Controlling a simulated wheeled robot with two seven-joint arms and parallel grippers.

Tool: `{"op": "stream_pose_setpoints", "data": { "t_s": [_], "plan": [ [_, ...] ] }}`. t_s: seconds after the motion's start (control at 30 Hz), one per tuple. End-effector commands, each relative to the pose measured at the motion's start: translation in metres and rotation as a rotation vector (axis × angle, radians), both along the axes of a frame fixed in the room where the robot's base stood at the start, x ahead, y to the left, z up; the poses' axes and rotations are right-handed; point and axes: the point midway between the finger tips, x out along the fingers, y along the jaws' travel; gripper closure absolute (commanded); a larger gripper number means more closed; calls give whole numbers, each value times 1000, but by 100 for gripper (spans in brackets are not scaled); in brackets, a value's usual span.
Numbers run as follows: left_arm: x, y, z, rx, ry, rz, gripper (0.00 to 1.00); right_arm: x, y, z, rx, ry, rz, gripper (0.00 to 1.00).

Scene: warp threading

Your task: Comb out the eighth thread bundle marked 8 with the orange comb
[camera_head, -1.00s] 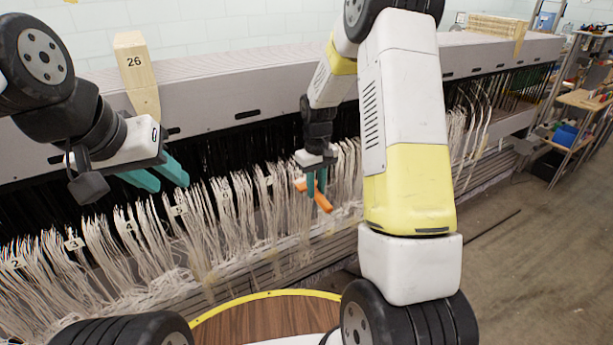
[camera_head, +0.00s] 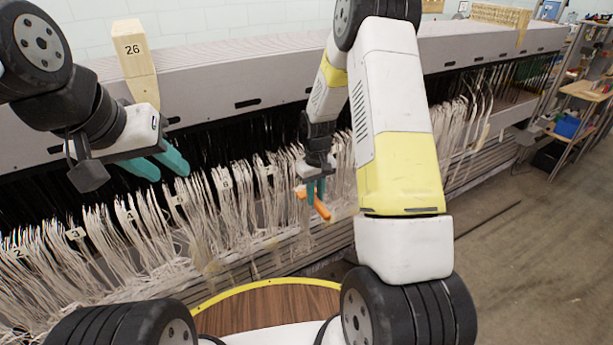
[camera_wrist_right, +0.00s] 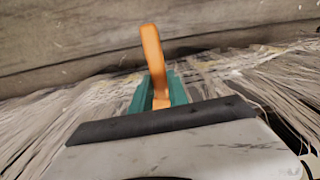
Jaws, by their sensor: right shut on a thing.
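The orange comb (camera_head: 322,209) is in my right gripper (camera_head: 316,190), in front of the pale hanging threads. The right gripper's teal fingers are shut on it. In the right wrist view the comb (camera_wrist_right: 153,58) stands up between the fingers (camera_wrist_right: 158,92), pointing toward the grey rails. A readable tag 8 does not show; the threads right of tag 7 (camera_head: 268,170) are partly covered by my right gripper and wrist. I cannot tell whether the comb touches the threads. My left gripper (camera_head: 158,166) is open and empty, above the bundles tagged 4 (camera_head: 130,215) and 5 (camera_head: 180,199).
Thread bundles hang in a row along the long grey loom beam (camera_head: 250,85). A wooden block marked 26 (camera_head: 133,50) stands on the beam. Grey rails (camera_head: 260,262) run below the threads. A shelf with a blue bin (camera_head: 567,127) is at far right, beyond open floor.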

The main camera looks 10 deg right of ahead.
Motion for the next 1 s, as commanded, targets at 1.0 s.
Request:
{"op": "stream_pose_setpoints", "data": {
  "t_s": [1.0],
  "plan": [
    [0, 0, 0, 0, 0, 0, 64, 7, 2, -71, 2, -9, 0, 100]
  ]
}}
